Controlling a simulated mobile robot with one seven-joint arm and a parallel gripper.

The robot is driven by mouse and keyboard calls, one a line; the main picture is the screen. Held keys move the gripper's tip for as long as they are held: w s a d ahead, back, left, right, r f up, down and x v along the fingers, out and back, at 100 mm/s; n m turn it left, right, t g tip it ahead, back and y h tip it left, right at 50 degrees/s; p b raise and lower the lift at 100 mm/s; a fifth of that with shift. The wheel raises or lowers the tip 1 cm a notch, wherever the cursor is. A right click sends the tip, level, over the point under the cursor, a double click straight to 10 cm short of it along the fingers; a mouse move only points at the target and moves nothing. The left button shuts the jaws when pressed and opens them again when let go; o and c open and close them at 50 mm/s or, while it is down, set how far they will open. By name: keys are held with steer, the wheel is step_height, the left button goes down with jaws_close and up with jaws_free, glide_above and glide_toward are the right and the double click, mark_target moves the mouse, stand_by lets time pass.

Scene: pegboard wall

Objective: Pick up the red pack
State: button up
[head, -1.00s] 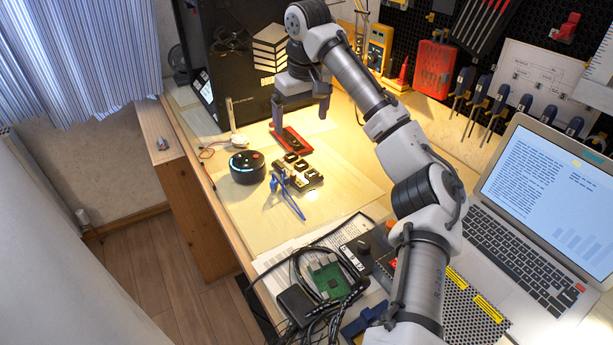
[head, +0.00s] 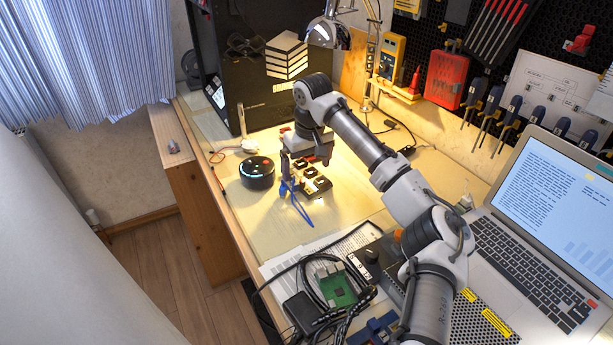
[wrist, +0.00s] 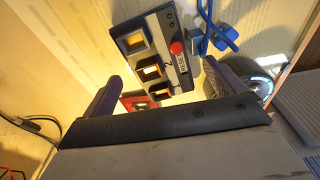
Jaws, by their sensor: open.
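The red pack lies on the desk, mostly hidden behind my gripper in the head view; a little red (head: 311,158) shows near the fingers. In the wrist view a part of the red pack (wrist: 132,101) shows beyond the gripper body, partly covered by the black three-slot block. My gripper (head: 306,166) points down, open and empty, low over the desk beside the block. In the wrist view my gripper's fingers (wrist: 160,78) stand wide apart, with the block in the gap between them as seen from there. I cannot tell the exact height above the pack.
The black three-slot block (head: 317,187) and a blue tool (head: 300,208) lie just in front of my gripper. A round black speaker (head: 257,173) stands to its left. A dark case (head: 262,90) and a lamp (head: 328,33) are behind. Laptop (head: 535,230) at right.

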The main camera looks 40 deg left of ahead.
steer(key=shift+f, duration=0.7)
steer(key=c, duration=1.1)
steer(key=shift+a, duration=0.1)
steer(key=shift+c, duration=0.4)
steer(key=shift+r, duration=0.2)
